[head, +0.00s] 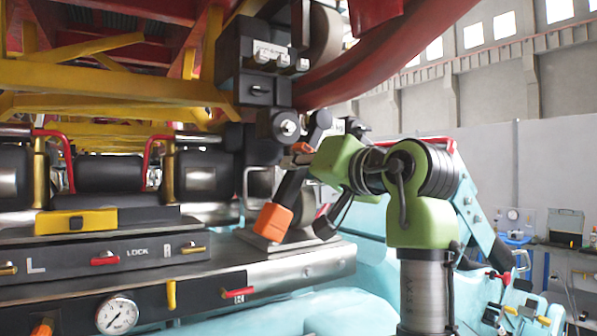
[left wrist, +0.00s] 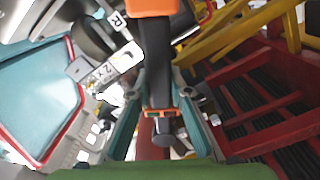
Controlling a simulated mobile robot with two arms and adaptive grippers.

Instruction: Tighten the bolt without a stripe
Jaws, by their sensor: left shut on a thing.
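My left gripper (head: 303,165) is shut on a black tool with orange parts (head: 272,222), held at a slant in front of the coaster car. In the left wrist view the tool's dark shaft (left wrist: 157,55) runs between the fingers, with a wide orange part above and a narrow orange band below. A black block (head: 258,75) above carries several pale bolt heads (head: 283,60) in a row. The tool appears below the block and apart from those bolts. The bolts are too small to tell which has no stripe. My right gripper is not in view.
A round metal-capped wheel part (head: 287,127) is close beside the tool's upper end. A red curved rail (head: 390,55) passes overhead. Black seats and a panel with a gauge (head: 117,315) lie at left. A workbench with boxes stands at far right.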

